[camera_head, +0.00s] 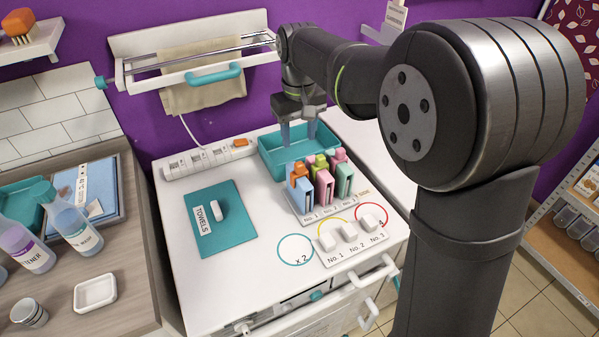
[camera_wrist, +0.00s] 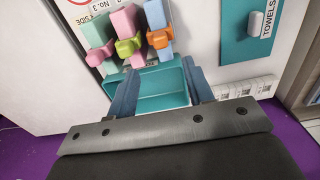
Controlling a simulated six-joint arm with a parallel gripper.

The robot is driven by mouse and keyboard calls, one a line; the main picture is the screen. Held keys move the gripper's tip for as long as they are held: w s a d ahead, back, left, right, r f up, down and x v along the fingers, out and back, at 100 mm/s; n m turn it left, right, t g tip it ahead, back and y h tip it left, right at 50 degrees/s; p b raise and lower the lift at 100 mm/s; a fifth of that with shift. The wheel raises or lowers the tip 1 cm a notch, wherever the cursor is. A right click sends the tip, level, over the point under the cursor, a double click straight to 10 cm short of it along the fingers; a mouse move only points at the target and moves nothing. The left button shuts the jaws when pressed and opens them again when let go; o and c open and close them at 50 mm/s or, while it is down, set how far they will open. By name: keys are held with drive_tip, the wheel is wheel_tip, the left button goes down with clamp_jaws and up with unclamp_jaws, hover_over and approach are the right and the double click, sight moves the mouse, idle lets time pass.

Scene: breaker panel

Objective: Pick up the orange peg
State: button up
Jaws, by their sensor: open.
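The orange peg (camera_head: 299,174) sits at the top of a blue upright block (camera_head: 303,193), leftmost of three in the head view. In the wrist view the orange peg (camera_wrist: 160,40) is the rightmost, just beyond the fingertips. Beside it are a green peg (camera_wrist: 128,46) on a pink block and a pink peg (camera_wrist: 101,53) on a green block. My gripper (camera_head: 298,134) is open, pointing down over the teal tray (camera_head: 269,158), behind the pegs. In the wrist view my gripper (camera_wrist: 162,72) has nothing between its blue fingers; the tray lies beneath.
A white power strip (camera_head: 206,158) lies along the back of the white top. A teal TOWELS plate (camera_head: 221,231) with a white knob is at left. Several white switches (camera_head: 348,236) stand in front of the blocks. The white top's front left is clear.

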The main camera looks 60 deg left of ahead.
sight(299, 163)
wheel_tip(299, 163, down, 3)
drive_tip(key=shift+f, duration=0.1)
drive_tip(key=shift+s+d+f, duration=0.1)
drive_tip(key=shift+d+f, duration=0.05)
drive_tip(key=shift+f, duration=1.15)
drive_tip(key=shift+d+f, duration=0.1)
drive_tip(key=shift+f, duration=1.2)
clamp_jaws()
drive_tip(key=shift+r, duration=0.5)
drive_tip(key=r, duration=0.3)
drive_tip(key=shift+w+d+r, duration=0.2)
drive_tip(key=shift+w+r, duration=0.05)
drive_tip(key=shift+r, duration=0.05)
drive_tip(key=w+d+r, duration=0.6)
drive_tip(key=w+d, duration=0.1)
drive_tip(key=w, duration=0.1)
drive_tip(key=shift+d+r, duration=0.2)
drive_tip(key=shift+d, duration=0.05)
